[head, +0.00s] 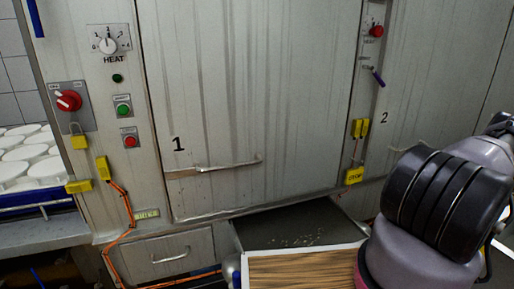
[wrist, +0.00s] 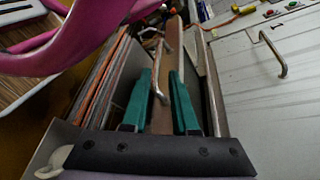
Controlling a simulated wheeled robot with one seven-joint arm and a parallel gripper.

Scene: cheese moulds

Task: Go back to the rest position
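My gripper (wrist: 160,78) shows in the wrist view, with two green fingers spread apart above a black bar. A brown strip with a bent metal handle (wrist: 157,80) lies in line with the gap between the fingers. I see no clear contact with the handle, and its distance from the fingertips is hard to judge. In the head view my arm fills the right side, and the gripper itself is out of sight there.
An open drawer (head: 285,232) sticks out below the metal door marked 1 (head: 250,100). A wood-grained surface (head: 302,270) is in front of it. A shut drawer (head: 165,257) is to its left. White moulds (head: 25,155) stand at far left. Orange cable (head: 125,215) hangs by the door.

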